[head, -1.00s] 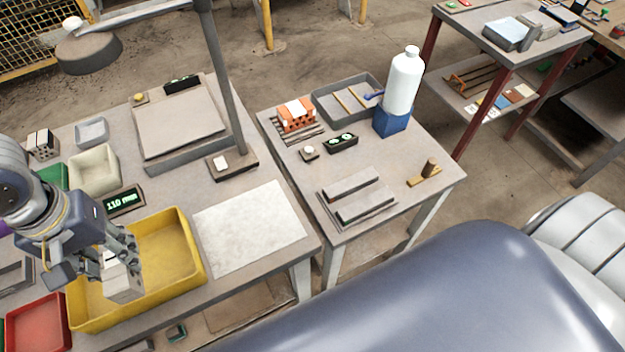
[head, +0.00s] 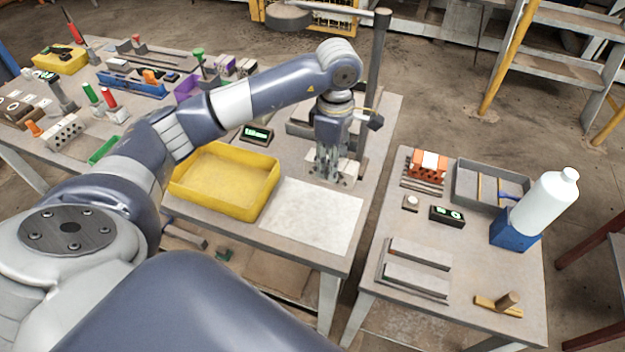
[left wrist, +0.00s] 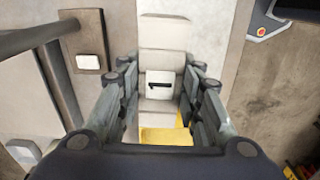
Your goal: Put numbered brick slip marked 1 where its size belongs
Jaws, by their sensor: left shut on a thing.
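My left gripper (head: 331,170) hangs over the far part of the left table, just beyond the white sheet (head: 312,215). It is shut on a pale brick slip (left wrist: 160,60), which shows between the fingers in the left wrist view. A white label with a short dark mark lies across its face; it may be the 1 seen sideways. The fingers hide much of the slip in the head view. A yellow bin (head: 225,182) stands to the left of the gripper. My right gripper is not in view.
A lit display (head: 257,134) stands behind the yellow bin. A dark upright post (head: 376,60) rises close behind the gripper. The right table holds a grey tray (head: 466,183), an orange brick (head: 428,163) and a white bottle (head: 545,205). A gap separates the tables.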

